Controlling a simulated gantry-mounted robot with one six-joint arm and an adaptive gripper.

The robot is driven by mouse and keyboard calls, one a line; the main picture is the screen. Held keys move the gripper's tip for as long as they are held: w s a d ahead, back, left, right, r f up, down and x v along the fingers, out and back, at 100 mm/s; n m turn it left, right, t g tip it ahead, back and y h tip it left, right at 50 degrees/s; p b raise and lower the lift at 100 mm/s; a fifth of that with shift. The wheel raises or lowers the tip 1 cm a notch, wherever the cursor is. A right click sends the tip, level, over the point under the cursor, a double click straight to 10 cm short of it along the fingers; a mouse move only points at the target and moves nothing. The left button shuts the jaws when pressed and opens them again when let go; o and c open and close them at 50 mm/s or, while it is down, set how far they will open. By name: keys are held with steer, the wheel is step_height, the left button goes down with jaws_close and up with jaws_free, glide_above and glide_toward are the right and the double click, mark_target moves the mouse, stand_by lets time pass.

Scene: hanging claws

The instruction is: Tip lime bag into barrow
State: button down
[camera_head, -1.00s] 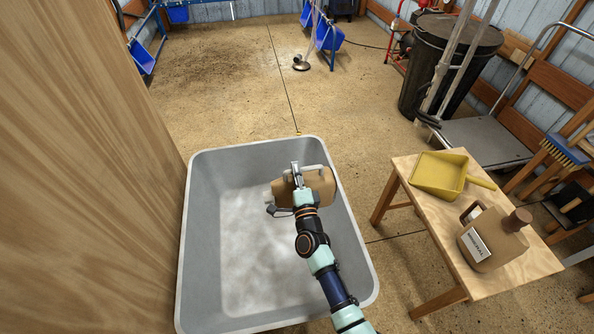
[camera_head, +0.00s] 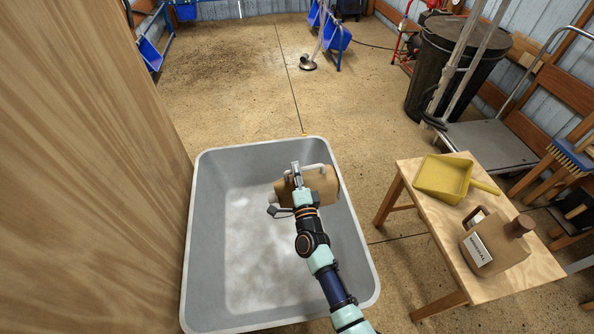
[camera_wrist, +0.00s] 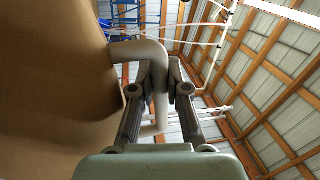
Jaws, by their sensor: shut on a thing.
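A large grey barrow tub (camera_head: 368,262) stands on the floor with loose white powder (camera_head: 255,245) spread over its bottom. In the wrist view my gripper (camera_wrist: 160,82) is shut on a pale handle (camera_wrist: 140,50) joined to the bag's brown side (camera_wrist: 50,80). I cannot see its mouth or any powder falling.
A wooden bench (camera_head: 420,215) at right holds a yellow dustpan (camera_head: 443,177) and a brown labelled jug (camera_head: 495,243). A tall wooden panel (camera_head: 90,160) stands close on the left. A black bin (camera_head: 450,75) and a trolley (camera_head: 490,145) are behind the bench. Open floor lies beyond the tub.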

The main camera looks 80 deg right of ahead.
mark_target(284, 172)
steer(key=shift+w+a+r+n+p, duration=0.2)
steer(key=shift+w+r+n+p, duration=0.3)
steer(key=shift+p, duration=0.05)
steer(key=shift+w+a+t, duration=0.1)
steer(key=shift+t, duration=0.2)
steer(key=shift+w+a+r+n+y+p, duration=0.15)
steer(key=shift+w+n+p, duration=0.2)
steer(key=shift+n+p, duration=0.05)
steer(key=shift+w+a+r+n+y+p, duration=0.1)
steer(key=shift+w+a+n+y+p, duration=0.05)
steer(key=shift+w+n+p, duration=0.25)
steer(key=shift+w+a+r+n+p, duration=0.15)
steer(key=shift+w+n+p, duration=0.15)
steer(key=shift+w+a+n+t+p, duration=0.2)
steer(key=shift+w+n+t+p, duration=0.1)
steer(key=shift+w+n+t, duration=0.1)
steer(key=shift+w+a, duration=0.1)
steer(key=shift+w, duration=0.05)
